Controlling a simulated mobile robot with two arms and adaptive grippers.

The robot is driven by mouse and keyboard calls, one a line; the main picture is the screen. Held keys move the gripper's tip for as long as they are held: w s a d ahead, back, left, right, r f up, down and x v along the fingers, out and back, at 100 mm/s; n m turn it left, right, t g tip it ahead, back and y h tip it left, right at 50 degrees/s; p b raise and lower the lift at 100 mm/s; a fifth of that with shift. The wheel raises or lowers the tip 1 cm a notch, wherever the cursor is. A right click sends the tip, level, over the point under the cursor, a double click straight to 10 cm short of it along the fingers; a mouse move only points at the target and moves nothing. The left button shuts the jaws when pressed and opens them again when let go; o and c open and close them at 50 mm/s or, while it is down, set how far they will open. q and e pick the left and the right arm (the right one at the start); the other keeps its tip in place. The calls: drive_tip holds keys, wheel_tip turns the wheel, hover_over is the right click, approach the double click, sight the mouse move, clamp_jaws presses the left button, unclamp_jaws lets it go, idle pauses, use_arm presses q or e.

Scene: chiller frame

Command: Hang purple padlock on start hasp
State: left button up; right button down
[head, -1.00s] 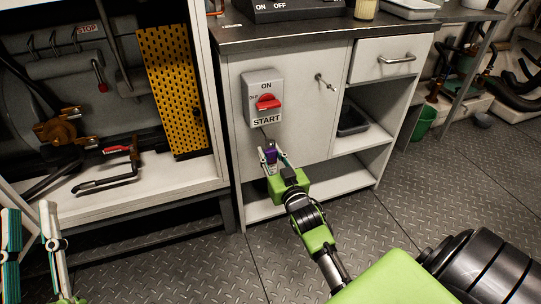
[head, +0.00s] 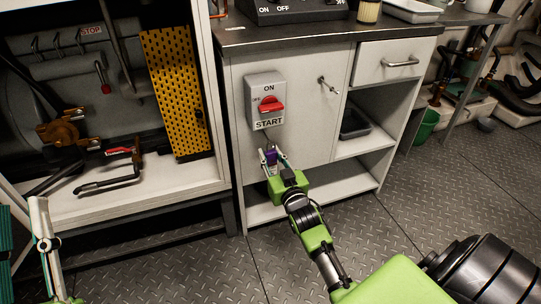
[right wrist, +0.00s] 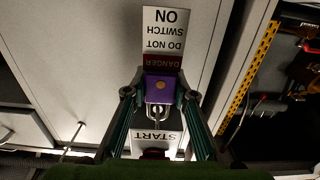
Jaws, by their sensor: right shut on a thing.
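The purple padlock (head: 271,157) is between the fingertips of my right gripper (head: 270,153), just below the START switch box (head: 266,101). In the right wrist view the padlock (right wrist: 160,88) sits between the two fingers, its metal shackle pointing toward the START label (right wrist: 155,136). A white and red DANGER tag (right wrist: 163,38) shows beyond the padlock. The start hasp is too small and covered to make out, and I cannot tell whether the shackle touches it. My left gripper (head: 23,222) is at the lower left edge, fingers apart and empty.
The switch box has a red handle (head: 271,104) and sits on the grey cabinet (head: 305,125). An open cabinet with a yellow perforated panel (head: 176,92) stands left. The floor in front is clear.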

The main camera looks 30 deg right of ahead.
idle(0.3)
drive_tip(key=c, duration=1.6)
unclamp_jaws()
drive_tip(key=v, duration=1.2)
drive_tip(key=shift+s, duration=0.1)
